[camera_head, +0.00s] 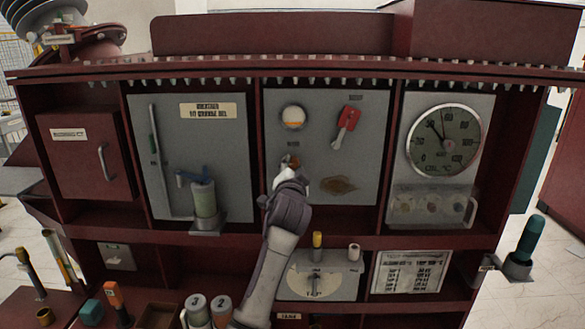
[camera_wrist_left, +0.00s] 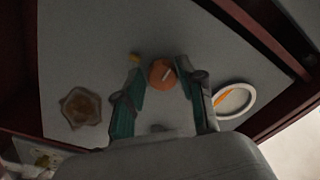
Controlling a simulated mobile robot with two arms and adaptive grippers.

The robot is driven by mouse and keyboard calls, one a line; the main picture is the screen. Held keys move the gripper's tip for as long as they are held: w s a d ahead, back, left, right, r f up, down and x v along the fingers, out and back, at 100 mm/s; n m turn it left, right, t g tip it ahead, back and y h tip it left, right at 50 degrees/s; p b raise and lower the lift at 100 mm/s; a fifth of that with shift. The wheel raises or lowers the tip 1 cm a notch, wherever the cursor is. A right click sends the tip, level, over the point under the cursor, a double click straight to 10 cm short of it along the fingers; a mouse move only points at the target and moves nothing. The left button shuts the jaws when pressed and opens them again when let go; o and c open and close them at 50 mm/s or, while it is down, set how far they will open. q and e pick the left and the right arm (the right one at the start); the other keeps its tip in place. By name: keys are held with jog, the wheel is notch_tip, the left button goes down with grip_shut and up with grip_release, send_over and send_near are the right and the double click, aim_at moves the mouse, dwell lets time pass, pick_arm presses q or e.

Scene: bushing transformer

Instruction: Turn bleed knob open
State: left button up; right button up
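The bleed knob is a small round orange knob (camera_wrist_left: 162,73) with a pale bar on its face, on the grey middle panel (camera_head: 370,150). In the head view it is mostly hidden, with a bit of orange and white just above my left gripper (camera_head: 289,178). In the left wrist view my left gripper (camera_wrist_left: 166,90) has its two teal fingers apart, one on each side of the knob. They look open, and I cannot tell whether either finger touches the knob. My right gripper is in neither view.
On the same panel are a round sight glass (camera_head: 293,117), a red-handled lever (camera_head: 347,128) and a brown hexagonal patch (camera_head: 338,185). A large dial gauge (camera_head: 446,140) is to the right. A valve with a blue handle (camera_head: 204,195) is to the left. Shelf edges frame the panel.

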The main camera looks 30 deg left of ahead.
pick_arm(q)
jog(key=shift+o, duration=1.1)
jog(key=shift+r, duration=0.1)
jog(key=v, duration=1.2)
